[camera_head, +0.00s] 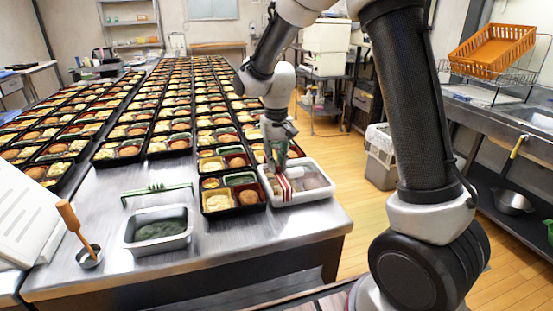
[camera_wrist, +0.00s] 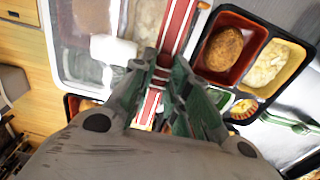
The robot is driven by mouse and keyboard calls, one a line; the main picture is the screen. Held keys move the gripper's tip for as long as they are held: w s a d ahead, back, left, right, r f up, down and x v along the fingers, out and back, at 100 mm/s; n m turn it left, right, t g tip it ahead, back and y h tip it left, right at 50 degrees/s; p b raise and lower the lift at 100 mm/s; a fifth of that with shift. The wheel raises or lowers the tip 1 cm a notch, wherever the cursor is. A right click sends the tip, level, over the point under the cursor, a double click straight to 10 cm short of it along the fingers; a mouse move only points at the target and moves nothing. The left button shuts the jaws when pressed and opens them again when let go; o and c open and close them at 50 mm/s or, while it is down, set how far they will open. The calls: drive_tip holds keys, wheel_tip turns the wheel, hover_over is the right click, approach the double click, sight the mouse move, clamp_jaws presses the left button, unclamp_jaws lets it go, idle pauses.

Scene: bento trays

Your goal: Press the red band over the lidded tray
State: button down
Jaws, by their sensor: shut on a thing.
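The lidded tray (camera_head: 315,194) is a white-rimmed tray at the right front of the steel table. In the wrist view the lidded tray (camera_wrist: 57,70) fills the upper left, with dim contents under its clear lid. The red band (camera_head: 284,188), red with white stripes, is at the left part of the tray. In the wrist view the band (camera_wrist: 178,28) runs lengthwise between my fingers. My gripper (camera_head: 279,166) points down and is shut on the band; its green-grey fingertips (camera_wrist: 166,72) are at it. I cannot tell whether the band touches the lid.
An open bento tray (camera_head: 233,210) stands close at the left of the lidded tray. Rows of filled bento trays cover the table behind. A steel pan (camera_head: 160,231), a green rack (camera_head: 157,190) and a small cup (camera_head: 89,257) with a wooden-handled tool stand at front left.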

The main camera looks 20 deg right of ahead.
drive_tip(key=shift+f, duration=0.95)
drive_tip(key=shift+f, duration=0.1)
drive_tip(key=c, duration=1.3)
unclamp_jaws()
drive_tip(key=shift+o, duration=0.3)
drive_tip(key=o, duration=0.5)
drive_tip(key=shift+r, duration=4)
